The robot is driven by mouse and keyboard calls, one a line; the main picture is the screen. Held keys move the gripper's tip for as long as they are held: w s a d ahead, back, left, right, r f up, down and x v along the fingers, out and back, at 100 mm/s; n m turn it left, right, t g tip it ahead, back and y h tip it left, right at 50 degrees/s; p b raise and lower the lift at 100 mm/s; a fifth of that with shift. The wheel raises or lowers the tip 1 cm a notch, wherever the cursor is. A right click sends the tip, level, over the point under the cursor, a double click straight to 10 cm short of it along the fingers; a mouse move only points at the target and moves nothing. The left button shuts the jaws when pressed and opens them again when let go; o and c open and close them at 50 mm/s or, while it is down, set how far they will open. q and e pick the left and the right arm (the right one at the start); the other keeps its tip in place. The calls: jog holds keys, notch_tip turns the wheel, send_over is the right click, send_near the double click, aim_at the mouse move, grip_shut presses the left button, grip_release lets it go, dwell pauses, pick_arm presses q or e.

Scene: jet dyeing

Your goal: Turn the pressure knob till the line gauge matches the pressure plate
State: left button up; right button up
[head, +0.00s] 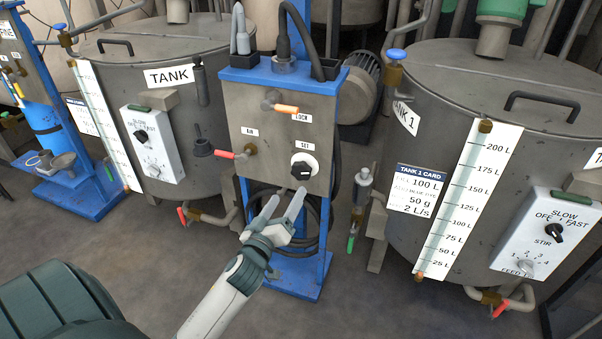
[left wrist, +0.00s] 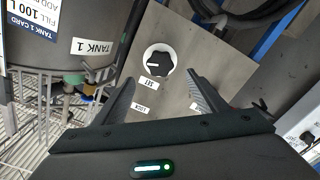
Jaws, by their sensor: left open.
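The black SET knob (head: 304,167) sits on a white round dial low on the right of a grey panel (head: 250,110) with a blue frame. In the left wrist view the knob (left wrist: 158,65) shows ahead of the fingers, above its SET label. My left gripper (head: 286,196) is open and empty, just below and in front of the knob, apart from it. In the wrist view its two fingers (left wrist: 161,78) stand wide on either side of the knob. I cannot make out a line gauge or pressure plate in these views. My right gripper is not in view.
The panel also carries an orange-tipped LOCK lever (head: 281,107) and a red-handled AIR valve (head: 235,154). Metal tanks stand left (head: 185,85) and right (head: 460,110) of it. Black hose (head: 262,207) hangs below the panel. Floor in front is clear.

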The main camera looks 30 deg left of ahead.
aim_at(300, 174)
pick_arm(q)
jog(key=x, duration=1.2)
jog(key=shift+a, duration=0.1)
jog(key=c, duration=1)
